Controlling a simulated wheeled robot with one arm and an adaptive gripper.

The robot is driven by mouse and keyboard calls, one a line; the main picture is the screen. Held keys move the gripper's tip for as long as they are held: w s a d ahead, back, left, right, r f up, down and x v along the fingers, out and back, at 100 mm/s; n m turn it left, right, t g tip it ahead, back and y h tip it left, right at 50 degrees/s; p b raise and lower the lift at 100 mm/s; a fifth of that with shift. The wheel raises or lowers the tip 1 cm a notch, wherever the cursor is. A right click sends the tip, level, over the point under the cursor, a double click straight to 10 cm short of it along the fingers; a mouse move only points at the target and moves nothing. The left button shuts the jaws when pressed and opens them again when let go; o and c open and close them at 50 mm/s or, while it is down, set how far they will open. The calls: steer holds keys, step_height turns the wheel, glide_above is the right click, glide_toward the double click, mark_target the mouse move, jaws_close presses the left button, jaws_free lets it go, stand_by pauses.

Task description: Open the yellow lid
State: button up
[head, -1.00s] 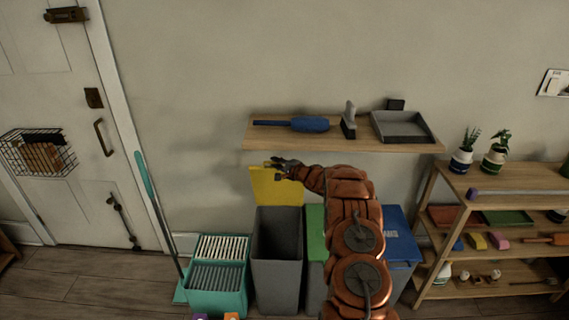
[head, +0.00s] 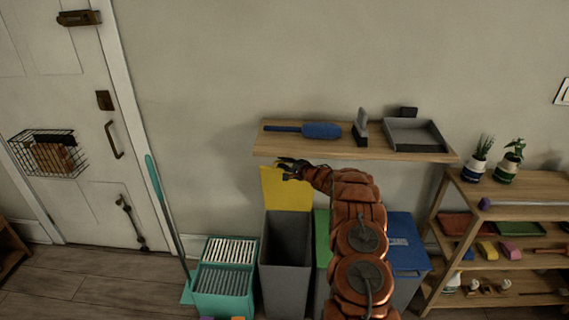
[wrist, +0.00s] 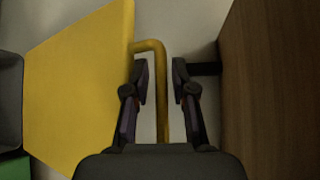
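The yellow lid (head: 287,192) stands raised, nearly upright, at the back of an open grey bin (head: 286,262). My gripper (head: 284,169) is at the lid's upper edge, just below the wall shelf. In the wrist view, the yellow lid (wrist: 80,85) fills the left side, and its yellow bar handle (wrist: 161,110) runs between my gripper's fingers (wrist: 161,75). The fingers are apart, with visible gaps beside the bar. The lower part of the bar is hidden by my gripper.
The wooden wall shelf (head: 355,151) is close above my gripper, holding a blue brush (head: 320,130) and a grey tray (head: 414,135). A teal bucket (head: 222,302) stands left of the grey bin. Green and blue (head: 405,258) bins stand right, partly behind my arm.

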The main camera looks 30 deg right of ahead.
steer(key=shift+o, duration=0.6)
steer(key=shift+s+d, duration=0.25)
steer(key=shift+d, duration=0.25)
steer(key=shift+s+d+r, duration=0.1)
steer(key=shift+s+d, duration=0.05)
steer(key=shift+s, duration=0.35)
steer(key=v, duration=1.1)
steer(key=shift+a, duration=0.2)
